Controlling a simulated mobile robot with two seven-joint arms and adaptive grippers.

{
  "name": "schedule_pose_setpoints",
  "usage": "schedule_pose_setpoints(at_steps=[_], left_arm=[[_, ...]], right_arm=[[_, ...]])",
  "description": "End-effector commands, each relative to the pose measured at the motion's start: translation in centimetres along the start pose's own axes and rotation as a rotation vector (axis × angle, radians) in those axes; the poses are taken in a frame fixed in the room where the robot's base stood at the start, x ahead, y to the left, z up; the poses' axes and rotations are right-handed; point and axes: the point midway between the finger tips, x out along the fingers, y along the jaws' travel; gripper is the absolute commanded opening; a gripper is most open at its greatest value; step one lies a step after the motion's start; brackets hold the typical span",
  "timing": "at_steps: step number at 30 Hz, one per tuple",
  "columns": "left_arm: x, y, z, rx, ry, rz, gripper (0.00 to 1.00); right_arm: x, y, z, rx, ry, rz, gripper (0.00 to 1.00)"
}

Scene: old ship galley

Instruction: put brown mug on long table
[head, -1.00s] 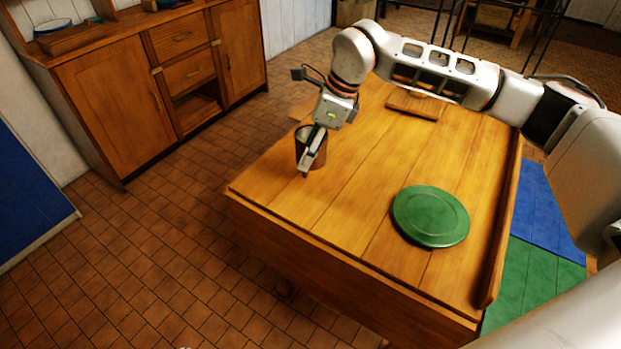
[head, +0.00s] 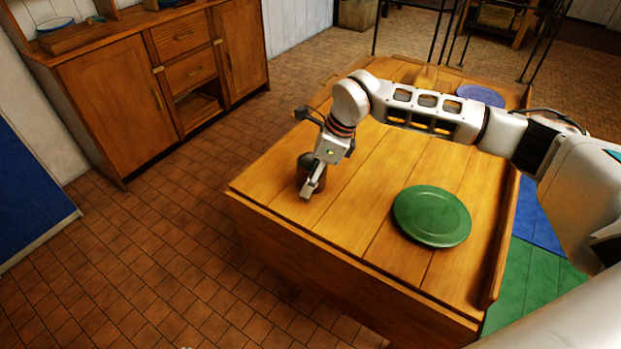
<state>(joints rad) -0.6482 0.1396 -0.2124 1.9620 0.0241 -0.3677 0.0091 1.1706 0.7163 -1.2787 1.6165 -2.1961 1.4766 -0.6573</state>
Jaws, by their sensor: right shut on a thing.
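The brown mug (head: 303,172) is at the left edge region of the long wooden table (head: 365,160), near its front left corner. My right gripper (head: 311,186) is shut on the mug, and its finger and wrist hide much of it. I cannot tell whether the mug's base touches the tabletop. My left gripper is not in view.
A green plate (head: 432,216) lies on the table to the right of the mug. A purple-blue plate (head: 481,95) lies at the far end, beyond my arm. A wooden cabinet (head: 120,95) stands at the left wall. Bare tabletop surrounds the mug.

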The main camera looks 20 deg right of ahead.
Motion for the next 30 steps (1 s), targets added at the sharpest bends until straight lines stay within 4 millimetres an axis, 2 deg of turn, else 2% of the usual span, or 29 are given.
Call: schedule_pose_setpoints(at_steps=[5,6,7,20,23,30], left_arm=[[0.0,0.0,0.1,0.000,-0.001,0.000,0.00],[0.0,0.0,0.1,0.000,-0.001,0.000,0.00],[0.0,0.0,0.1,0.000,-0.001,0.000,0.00],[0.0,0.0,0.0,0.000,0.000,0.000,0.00],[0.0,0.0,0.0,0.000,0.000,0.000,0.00],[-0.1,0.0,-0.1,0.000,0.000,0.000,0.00]], right_arm=[[0.2,0.0,-0.1,-0.001,-0.001,0.000,0.03],[0.2,0.0,-0.1,0.000,0.000,0.001,0.51],[0.2,0.0,-0.1,0.000,0.000,0.001,0.57],[-0.3,0.0,0.0,0.000,0.000,0.000,0.57],[-1.5,-0.1,0.0,0.001,0.000,-0.001,0.57],[-6.5,-0.1,0.0,0.000,-0.001,-0.004,0.57]])
